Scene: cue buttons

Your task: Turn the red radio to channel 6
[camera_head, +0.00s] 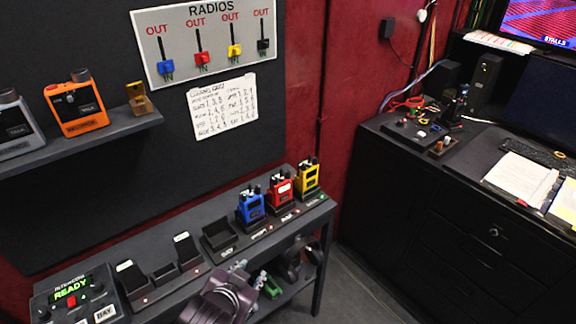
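The red radio (279,190) stands upright in a dark charging base on the shelf, between the blue radio (250,207) and the yellow radio (307,179). Its knobs are on top, too small to read a channel. My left gripper (238,272) is at the bottom middle, in front of the shelf edge, below and left of the red radio and apart from it. Its fingertips are not clear, so I cannot tell if it is open or shut. My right gripper is not in view.
An empty dark charger slot (219,237) is left of the blue radio. An intercom box (72,297) reading "READY" is at lower left. An orange radio (75,107) is on the upper shelf.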

